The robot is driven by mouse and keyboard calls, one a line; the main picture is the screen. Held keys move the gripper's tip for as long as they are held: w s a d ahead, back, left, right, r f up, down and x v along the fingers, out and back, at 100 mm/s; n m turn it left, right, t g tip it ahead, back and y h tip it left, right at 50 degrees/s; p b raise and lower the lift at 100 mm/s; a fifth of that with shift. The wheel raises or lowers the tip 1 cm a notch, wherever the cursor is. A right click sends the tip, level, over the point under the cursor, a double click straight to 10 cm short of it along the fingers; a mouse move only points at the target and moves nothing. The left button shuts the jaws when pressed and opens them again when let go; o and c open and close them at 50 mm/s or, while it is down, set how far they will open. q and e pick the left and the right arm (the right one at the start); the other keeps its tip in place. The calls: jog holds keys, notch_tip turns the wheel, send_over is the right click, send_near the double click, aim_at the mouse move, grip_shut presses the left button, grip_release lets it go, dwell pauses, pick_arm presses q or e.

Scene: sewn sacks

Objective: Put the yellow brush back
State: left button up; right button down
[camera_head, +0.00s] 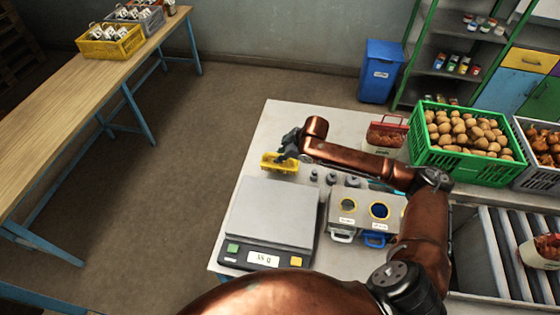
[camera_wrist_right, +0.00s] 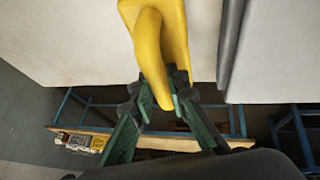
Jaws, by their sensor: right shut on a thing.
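The yellow brush (camera_head: 277,165) is at the far left of the white table, behind the grey scale. My right gripper (camera_head: 289,146) is at its right part. In the right wrist view the yellow handle (camera_wrist_right: 150,45) reaches between the dark green fingers of my right gripper (camera_wrist_right: 166,95), which are shut on it. Its bristles cannot be made out. I cannot tell whether the brush touches the table or is just above it. My left gripper is not in view.
A scale (camera_head: 274,215) stands in front of the brush. Small grey weights (camera_head: 331,178) and a grey holder with two round openings (camera_head: 362,211) are to the right. A green crate of potatoes (camera_head: 462,168) is at the right. The table's left edge is close to the brush.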

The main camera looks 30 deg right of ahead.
jog(key=shift+w+d+f, duration=0.1)
jog(key=shift+w+f, duration=0.15)
jog(key=shift+f, duration=1.6)
jog(key=c, duration=1.9)
grip_release()
jog(key=shift+f, duration=0.1)
jog(key=v, duration=1.2)
jog(key=shift+s, duration=0.1)
